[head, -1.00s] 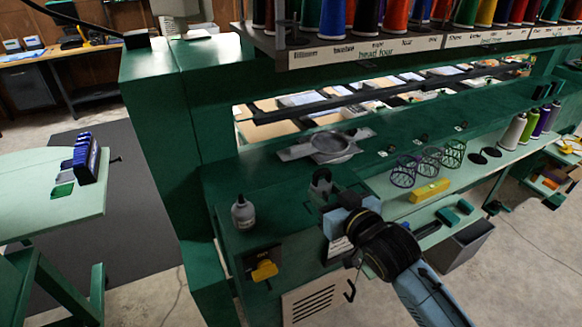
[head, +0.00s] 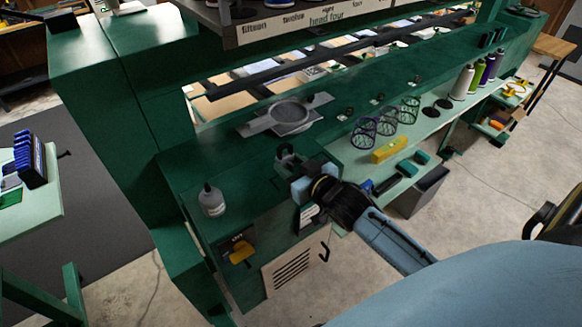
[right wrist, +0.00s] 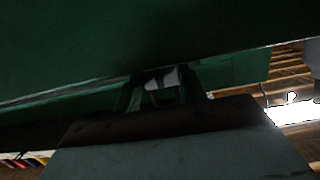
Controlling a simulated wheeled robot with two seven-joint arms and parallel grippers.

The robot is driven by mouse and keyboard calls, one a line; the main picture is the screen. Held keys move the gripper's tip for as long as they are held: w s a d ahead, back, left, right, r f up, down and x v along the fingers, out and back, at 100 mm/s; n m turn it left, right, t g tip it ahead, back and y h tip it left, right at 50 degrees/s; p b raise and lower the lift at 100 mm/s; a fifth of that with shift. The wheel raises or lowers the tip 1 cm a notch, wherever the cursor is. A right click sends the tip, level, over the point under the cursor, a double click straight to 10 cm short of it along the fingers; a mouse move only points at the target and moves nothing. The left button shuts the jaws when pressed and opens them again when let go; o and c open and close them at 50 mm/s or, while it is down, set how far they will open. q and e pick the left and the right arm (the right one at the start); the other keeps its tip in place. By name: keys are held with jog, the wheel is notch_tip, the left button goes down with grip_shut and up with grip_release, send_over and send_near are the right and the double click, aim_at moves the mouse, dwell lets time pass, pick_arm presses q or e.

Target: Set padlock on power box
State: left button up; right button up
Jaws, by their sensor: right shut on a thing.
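The grey padlock (head: 288,158), its shackle upward, is at the front edge of the green machine top. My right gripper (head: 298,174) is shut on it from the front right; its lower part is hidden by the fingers. In the right wrist view the dark padlock (right wrist: 160,88) shows just beyond my gripper, under a dark green surface. I cannot tell whether it rests on the top. The power box (head: 224,240), with a yellow switch (head: 239,252), is on the green front below and left of the gripper. My left gripper is not in view.
Mesh cups (head: 385,122), a yellow block (head: 389,149) and thread cones (head: 475,75) are to the right. A vented white panel (head: 293,270) is below.

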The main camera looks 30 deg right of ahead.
jog(key=shift+f, duration=0.35)
jog(key=shift+f, duration=0.15)
jog(key=o, duration=1.1)
jog(key=shift+s+r, duration=0.2)
jog(key=v, duration=1.1)
jog(key=shift+s+r, duration=0.15)
jog(key=shift+s, duration=0.15)
